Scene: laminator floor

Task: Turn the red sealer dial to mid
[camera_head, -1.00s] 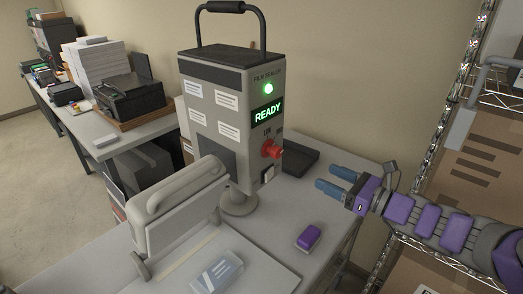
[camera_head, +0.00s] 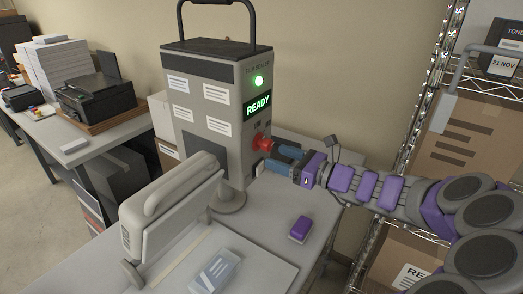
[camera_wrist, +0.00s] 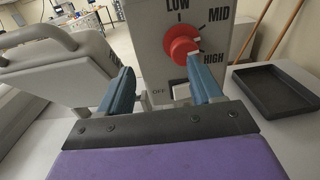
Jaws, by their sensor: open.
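The red dial (camera_head: 262,143) is on the right side of the grey film sealer (camera_head: 210,95). In the wrist view the dial (camera_wrist: 181,47) sits below LOW, with MID at its upper right and HIGH at its lower right. Its raised grip and pale mark appear to point towards HIGH. My gripper (camera_head: 274,158) is open, its blue fingers just right of and slightly below the dial. In the wrist view my gripper (camera_wrist: 163,85) has its fingers spread, with the dial beyond and above the gap. I see no grip on it.
A rocker switch marked OFF (camera_wrist: 181,89) is just below the dial. A black tray (camera_wrist: 273,88) lies to the right. A purple block (camera_head: 300,228) and a clear pouch (camera_head: 216,270) lie on the table. A wire shelf (camera_head: 400,150) stands at right.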

